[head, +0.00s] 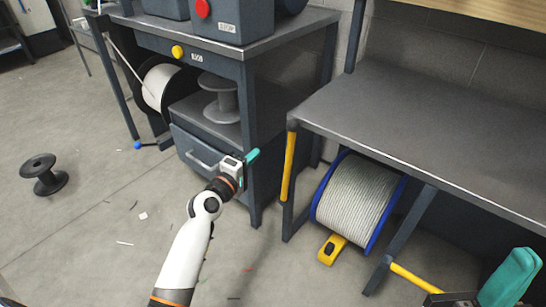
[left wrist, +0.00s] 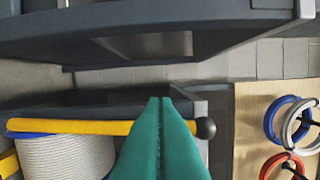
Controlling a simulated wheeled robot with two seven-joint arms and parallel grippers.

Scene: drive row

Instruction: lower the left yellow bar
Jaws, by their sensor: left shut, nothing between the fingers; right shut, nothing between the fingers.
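The left yellow bar (head: 289,166) stands upright along the front left leg of the right-hand bench, a dark round knob at its top end. In the left wrist view the bar (left wrist: 60,127) runs across the picture to its dark knob (left wrist: 206,128), partly hidden behind my fingers. My left gripper (head: 252,156), with teal fingers, is shut and empty, left of the bar in the head view; in the left wrist view its fingertips (left wrist: 160,102) overlap the bar near the knob. I cannot tell if they touch. My right gripper (head: 515,275) is shut and empty at the lower right.
A second yellow bar (head: 415,278) is low at the right. A blue-rimmed cable reel (head: 357,198) and a yellow block (head: 331,249) are under the right-hand bench (head: 430,110). A drawer cabinet (head: 205,160) stands beside my left gripper. A dark spool (head: 44,175) lies on open floor.

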